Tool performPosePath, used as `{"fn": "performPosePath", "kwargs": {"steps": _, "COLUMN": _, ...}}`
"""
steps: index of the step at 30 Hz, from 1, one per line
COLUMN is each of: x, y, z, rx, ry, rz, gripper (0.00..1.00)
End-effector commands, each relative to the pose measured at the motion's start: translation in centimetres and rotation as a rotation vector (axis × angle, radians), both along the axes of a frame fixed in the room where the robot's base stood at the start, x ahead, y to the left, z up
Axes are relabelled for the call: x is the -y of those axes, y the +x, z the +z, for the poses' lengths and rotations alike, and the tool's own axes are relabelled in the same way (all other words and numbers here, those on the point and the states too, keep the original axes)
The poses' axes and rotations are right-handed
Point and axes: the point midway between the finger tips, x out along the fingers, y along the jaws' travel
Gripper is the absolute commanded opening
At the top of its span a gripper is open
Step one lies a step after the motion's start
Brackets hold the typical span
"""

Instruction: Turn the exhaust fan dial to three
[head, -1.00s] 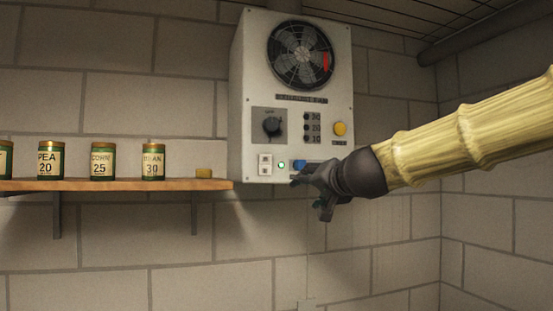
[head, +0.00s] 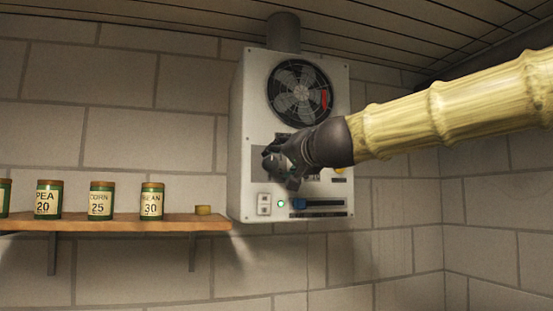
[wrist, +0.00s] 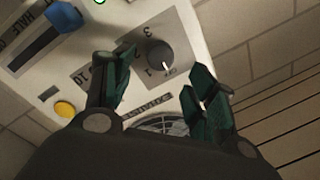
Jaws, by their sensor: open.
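The exhaust fan dial (wrist: 160,57) is a dark round knob on the white control box (head: 243,150). In the wrist view its white pointer line points to the OFF mark, and the numbers 1 and 3 can be read around it. My gripper (wrist: 164,66) is open, with one dark green finger on each side of the dial in that view. I cannot tell whether the fingers touch it. In the head view my gripper (head: 275,163) covers the dial.
The fan (head: 299,92) is above. A blue slider (wrist: 65,15) and a yellow button (wrist: 65,107) are near the dial. A white switch (head: 264,204) and a lit green lamp (head: 281,204) are below. The wooden shelf (head: 120,223) with several cans is at left.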

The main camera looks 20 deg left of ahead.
Motion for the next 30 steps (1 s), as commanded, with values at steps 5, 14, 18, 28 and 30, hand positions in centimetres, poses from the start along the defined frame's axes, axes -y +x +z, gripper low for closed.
{"fn": "performPosePath", "kwargs": {"steps": 5, "x": -1.3, "y": 1.8, "z": 0.1, "rx": -0.003, "ry": 0.001, "rz": -0.001, "gripper": 0.57}}
{"fn": "performPosePath", "kwargs": {"steps": 14, "x": -2.8, "y": 3.6, "z": 0.0, "rx": -0.002, "ry": 0.001, "rz": -0.001, "gripper": 0.57}}
{"fn": "performPosePath", "kwargs": {"steps": 18, "x": -3.0, "y": 3.8, "z": 0.0, "rx": -0.001, "ry": 0.001, "rz": -0.001, "gripper": 0.57}}
{"fn": "performPosePath", "kwargs": {"steps": 28, "x": -3.0, "y": 3.8, "z": 0.0, "rx": -0.001, "ry": 0.001, "rz": -0.001, "gripper": 0.42}}
{"fn": "performPosePath", "kwargs": {"steps": 30, "x": -3.0, "y": 3.8, "z": 0.0, "rx": -0.001, "ry": 0.001, "rz": -0.001, "gripper": 0.29}}
